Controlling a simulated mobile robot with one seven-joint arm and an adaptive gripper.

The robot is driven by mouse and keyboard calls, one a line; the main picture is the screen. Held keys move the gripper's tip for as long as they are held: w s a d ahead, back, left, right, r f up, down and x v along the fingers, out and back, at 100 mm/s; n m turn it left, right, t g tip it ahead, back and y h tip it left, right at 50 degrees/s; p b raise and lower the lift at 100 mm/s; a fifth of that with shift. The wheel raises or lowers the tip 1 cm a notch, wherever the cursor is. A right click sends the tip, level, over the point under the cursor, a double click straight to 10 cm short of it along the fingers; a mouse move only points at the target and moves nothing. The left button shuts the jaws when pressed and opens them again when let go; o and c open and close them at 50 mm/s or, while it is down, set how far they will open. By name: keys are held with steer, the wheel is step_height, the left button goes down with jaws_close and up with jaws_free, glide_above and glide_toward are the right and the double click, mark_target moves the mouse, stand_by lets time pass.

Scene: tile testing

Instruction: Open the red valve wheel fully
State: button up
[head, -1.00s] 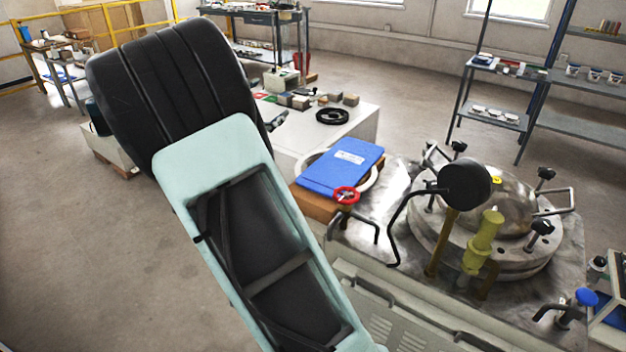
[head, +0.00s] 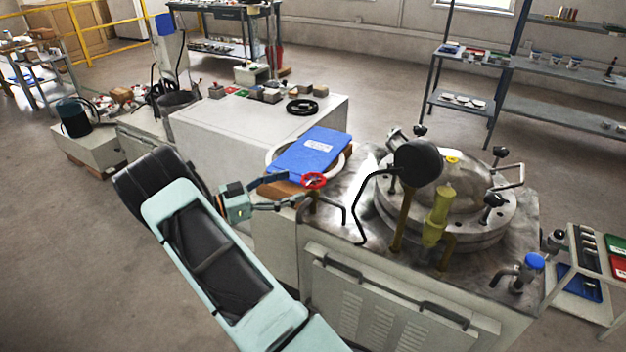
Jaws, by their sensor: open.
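The red valve wheel (head: 313,180) is a small ring on a short brown pipe at the left edge of the metal-topped machine (head: 352,200). My gripper (head: 292,191) is just left of the wheel, its fingers pointing right towards it. The jaws are open, with one finger behind and one in front in the head view. I cannot tell whether a fingertip touches the wheel.
A blue binder (head: 305,152) lies on a round white rim behind the wheel. A black-faced gauge (head: 418,163), yellow valve body (head: 437,215) and domed vessel (head: 460,172) stand to the right. A blue knob (head: 535,261) is at the machine's front right corner.

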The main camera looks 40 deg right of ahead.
mark_target(313, 178)
steer(key=d, duration=0.3)
steer(key=s+d, duration=0.1)
steer(key=d, duration=0.3)
steer(key=shift+s+d, duration=0.15)
steer(key=shift+s, duration=0.05)
steer(key=shift+c, duration=0.6)
steer(key=c, duration=1.1)
